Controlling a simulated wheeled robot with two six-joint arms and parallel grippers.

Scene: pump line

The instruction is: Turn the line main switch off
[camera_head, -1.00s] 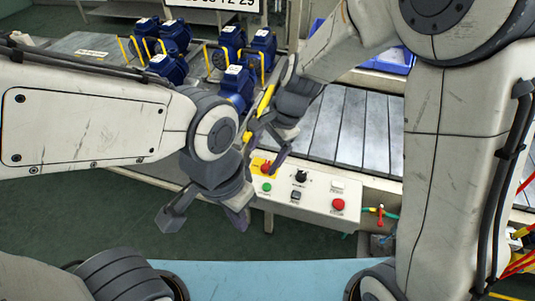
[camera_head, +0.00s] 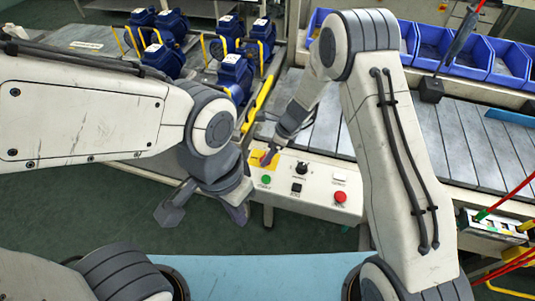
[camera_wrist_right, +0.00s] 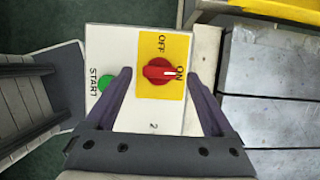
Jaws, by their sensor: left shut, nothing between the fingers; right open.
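The line main switch is a red rotary knob (camera_wrist_right: 158,71) on a yellow plate (camera_wrist_right: 176,48) marked OFF and ON. Its white mark points to ON in the right wrist view. My right gripper (camera_head: 268,157) is open at the switch, with one finger on each side of the knob; I cannot tell whether they touch it. In the head view the right fingers largely cover the knob, and part of the yellow plate (camera_head: 256,161) shows. My left gripper (camera_head: 239,215) is shut and empty, in front of the control panel's left end.
The white control panel (camera_head: 318,183) also carries a green START button (camera_head: 265,180), a black selector (camera_head: 302,167), a black button (camera_head: 297,188) and a red button (camera_head: 340,197). A slatted conveyor (camera_head: 461,147) lies behind. Blue motors (camera_head: 235,77) stand at the back left, blue bins (camera_head: 466,55) at the back right.

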